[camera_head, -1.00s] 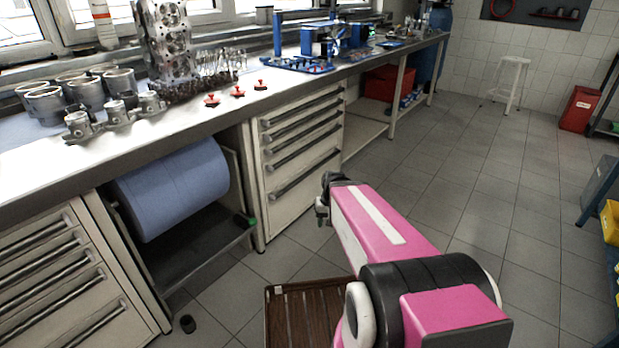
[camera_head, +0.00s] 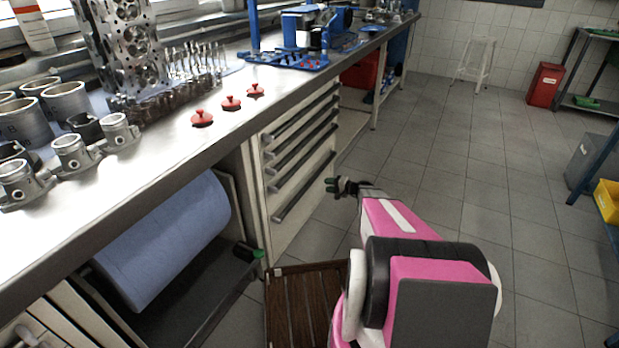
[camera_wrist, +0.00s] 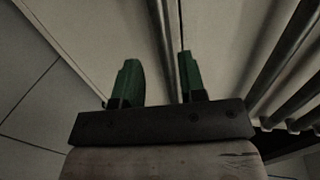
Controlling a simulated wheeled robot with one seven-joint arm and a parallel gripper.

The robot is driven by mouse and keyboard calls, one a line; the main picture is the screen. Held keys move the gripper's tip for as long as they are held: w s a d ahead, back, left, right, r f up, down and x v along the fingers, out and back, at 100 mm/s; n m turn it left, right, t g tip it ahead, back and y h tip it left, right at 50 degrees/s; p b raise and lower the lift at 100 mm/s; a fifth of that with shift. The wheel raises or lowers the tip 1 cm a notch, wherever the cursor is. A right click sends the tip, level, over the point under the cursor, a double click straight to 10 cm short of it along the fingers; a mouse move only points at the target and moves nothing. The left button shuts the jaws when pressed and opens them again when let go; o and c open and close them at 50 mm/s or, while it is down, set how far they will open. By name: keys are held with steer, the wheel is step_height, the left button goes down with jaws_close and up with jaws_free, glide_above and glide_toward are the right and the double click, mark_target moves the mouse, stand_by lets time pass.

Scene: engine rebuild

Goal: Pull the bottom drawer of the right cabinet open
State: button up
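The right cabinet (camera_head: 268,178) stands under the workbench, and its drawers look shut. Its bottom drawer (camera_head: 293,220) carries a long bar handle (camera_head: 303,187), with a wider gap above it than between the upper handles. My gripper (camera_head: 330,186) is near the right end of this handle, pointing at the cabinet front. In the wrist view my gripper (camera_wrist: 160,80) is open, with green fingers apart. The bottom handle (camera_wrist: 164,40) runs between and beyond the fingertips there; I cannot tell whether they touch it. The upper handles (camera_wrist: 288,55) lie to the right.
The workbench top (camera_head: 165,150) holds engine parts and red knobs (camera_head: 231,102). A blue roll (camera_head: 165,240) sits left of the cabinet. A brown slatted platform (camera_head: 300,265) lies on the floor by my arm. The tiled floor (camera_head: 425,150) beyond my arm is clear.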

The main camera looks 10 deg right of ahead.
mark_target(313, 182)
steer(key=x, duration=1)
steer(key=shift+w+f, duration=0.1)
steer(key=shift+w, duration=0.5)
jaws_close()
